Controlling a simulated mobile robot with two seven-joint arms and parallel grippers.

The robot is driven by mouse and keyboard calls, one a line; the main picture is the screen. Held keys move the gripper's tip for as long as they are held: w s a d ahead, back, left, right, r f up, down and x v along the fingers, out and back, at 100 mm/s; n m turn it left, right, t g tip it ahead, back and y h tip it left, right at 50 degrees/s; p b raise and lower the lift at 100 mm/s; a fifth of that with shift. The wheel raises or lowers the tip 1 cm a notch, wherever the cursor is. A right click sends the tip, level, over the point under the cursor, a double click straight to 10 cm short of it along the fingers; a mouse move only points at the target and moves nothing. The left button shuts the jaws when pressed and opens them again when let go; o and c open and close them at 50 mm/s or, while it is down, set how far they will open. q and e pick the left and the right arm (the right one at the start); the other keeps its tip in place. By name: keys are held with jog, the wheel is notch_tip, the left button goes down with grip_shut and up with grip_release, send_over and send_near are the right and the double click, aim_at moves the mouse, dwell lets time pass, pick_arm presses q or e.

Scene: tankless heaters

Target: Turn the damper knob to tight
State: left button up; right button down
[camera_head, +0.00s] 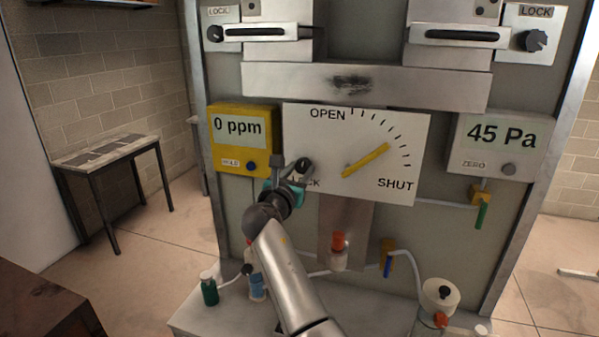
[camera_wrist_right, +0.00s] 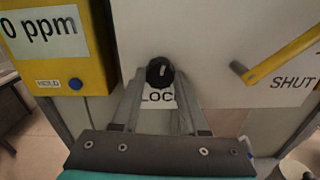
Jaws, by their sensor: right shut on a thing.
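A white damper plate (camera_head: 318,140) is marked OPEN at the top and SHUT at the lower right. Its yellow pointer handle (camera_head: 366,160) slants up to the right, among the tick marks between the two words. A small black knob (camera_head: 303,165) sits at the plate's lower left above a partly hidden LOCK label. It also shows in the right wrist view (camera_wrist_right: 160,71), with a pale mark slanting up to the right. My right gripper (camera_head: 297,172) is shut on this knob, one finger on each side in the wrist view (camera_wrist_right: 160,88). My left gripper is not in view.
A yellow meter (camera_head: 231,158) reading 0 ppm is close at the left of the plate. A gauge box (camera_head: 494,158) reading 45 Pa is at the right. Bottles and tubing stand on the ledge (camera_head: 207,316) below.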

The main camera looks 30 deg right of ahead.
jog(key=m+b, duration=0.1)
jog(key=m, duration=0.4)
jog(key=m+b, duration=0.2)
jog(key=m, duration=0.2)
jog(key=shift+m, duration=0.3)
jog(key=m+b, duration=0.3)
jog(key=m, duration=0.2)
jog(key=m+b, duration=0.2)
jog(key=m, duration=0.2)
jog(key=shift+m, duration=0.3)
jog(key=shift+r+b, duration=0.1)
jog(key=shift+b, duration=0.2)
jog(key=shift+c, duration=2.2)
grip_release()
jog(key=shift+w, duration=0.1)
